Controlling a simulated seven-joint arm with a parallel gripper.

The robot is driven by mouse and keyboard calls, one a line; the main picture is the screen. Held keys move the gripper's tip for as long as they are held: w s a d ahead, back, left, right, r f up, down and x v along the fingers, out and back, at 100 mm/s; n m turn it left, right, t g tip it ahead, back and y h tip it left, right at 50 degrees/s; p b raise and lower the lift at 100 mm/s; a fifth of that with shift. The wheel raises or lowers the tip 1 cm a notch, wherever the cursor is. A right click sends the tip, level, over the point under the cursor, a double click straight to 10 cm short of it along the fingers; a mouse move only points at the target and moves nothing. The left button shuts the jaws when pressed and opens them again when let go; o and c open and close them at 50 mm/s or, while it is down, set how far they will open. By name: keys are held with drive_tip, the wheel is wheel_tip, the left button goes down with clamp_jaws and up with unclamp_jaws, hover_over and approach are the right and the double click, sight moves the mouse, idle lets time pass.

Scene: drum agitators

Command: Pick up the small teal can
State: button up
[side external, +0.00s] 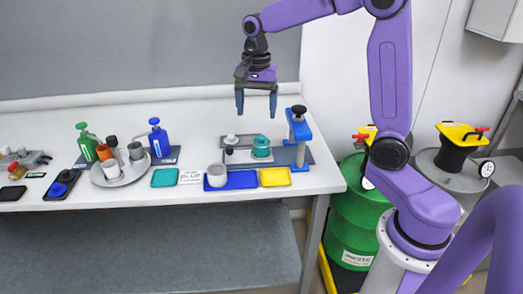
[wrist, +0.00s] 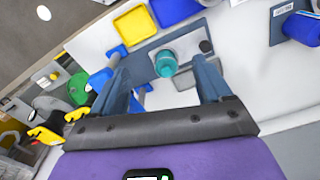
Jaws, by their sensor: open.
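The small teal can (side external: 261,146) stands upright on a grey plate at the right part of the white table, just left of a blue stand. In the wrist view the teal can (wrist: 166,64) shows between the two fingers, beyond their tips. My gripper (side external: 256,105) is open and empty, pointing down above the can with a clear gap. In the wrist view my gripper (wrist: 160,72) has its fingers spread wide on either side of the can.
The blue press-like stand (side external: 299,135) rises close to the can's right. A yellow tray (side external: 275,177) and a blue tray (side external: 242,180) with a grey cup (side external: 217,176) lie in front. A round tray (side external: 133,172) with several cups and pump bottles are left.

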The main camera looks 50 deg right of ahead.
sight(261, 137)
drive_tip(key=w+d+m, duration=0.4)
drive_tip(key=d+m, duration=0.2)
drive_tip(key=d, duration=0.1)
wheel_tip(261, 137, down, 17)
drive_tip(key=shift+f, duration=0.1)
idle(0.4)
drive_tip(key=c, duration=0.9)
